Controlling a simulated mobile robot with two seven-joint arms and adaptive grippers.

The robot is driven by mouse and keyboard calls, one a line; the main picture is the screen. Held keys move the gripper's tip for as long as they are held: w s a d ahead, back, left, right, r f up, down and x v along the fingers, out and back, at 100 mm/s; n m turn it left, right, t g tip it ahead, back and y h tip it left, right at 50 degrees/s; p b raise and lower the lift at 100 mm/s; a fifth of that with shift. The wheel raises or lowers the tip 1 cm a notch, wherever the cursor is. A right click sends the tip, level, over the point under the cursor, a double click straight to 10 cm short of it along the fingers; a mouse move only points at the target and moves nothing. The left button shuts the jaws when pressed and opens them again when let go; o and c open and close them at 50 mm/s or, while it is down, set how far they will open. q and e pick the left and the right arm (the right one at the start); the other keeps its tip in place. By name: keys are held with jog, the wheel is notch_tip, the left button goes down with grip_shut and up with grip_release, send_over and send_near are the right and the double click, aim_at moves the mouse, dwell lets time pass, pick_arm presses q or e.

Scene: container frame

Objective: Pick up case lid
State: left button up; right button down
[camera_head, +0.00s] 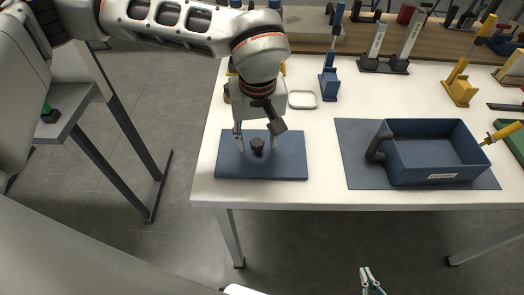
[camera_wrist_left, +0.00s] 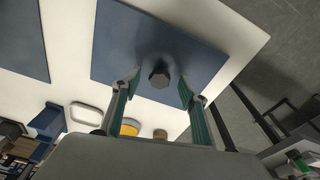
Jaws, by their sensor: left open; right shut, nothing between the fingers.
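The case lid (camera_head: 290,165) is a flat dark blue plate with a black knob (camera_head: 257,147) in its middle. It lies on the white table near the front left edge. My left gripper (camera_head: 256,141) is over the lid, pointing down, with its fingers apart on either side of the knob. In the left wrist view the lid (camera_wrist_left: 125,35) fills the middle, and the knob (camera_wrist_left: 159,75) sits between the open fingertips. Whether the fingers touch the lid is hard to tell. My right gripper (camera_head: 370,281) is shut and empty, low in front of the table.
A blue open box (camera_head: 435,176) with a dark handle and a label stands on a blue mat (camera_head: 358,152) to the right. A small white tray (camera_head: 302,100) lies behind the lid. Several tool stands, including a blue one (camera_head: 329,85), line the back of the white table (camera_head: 325,190).

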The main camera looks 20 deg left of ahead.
pick_arm(q)
notch_tip(320, 180, down, 2)
jog(key=shift+w+f, duration=0.1)
jog(key=shift+w, duration=0.05)
grip_shut()
jog(key=shift+r, duration=0.2)
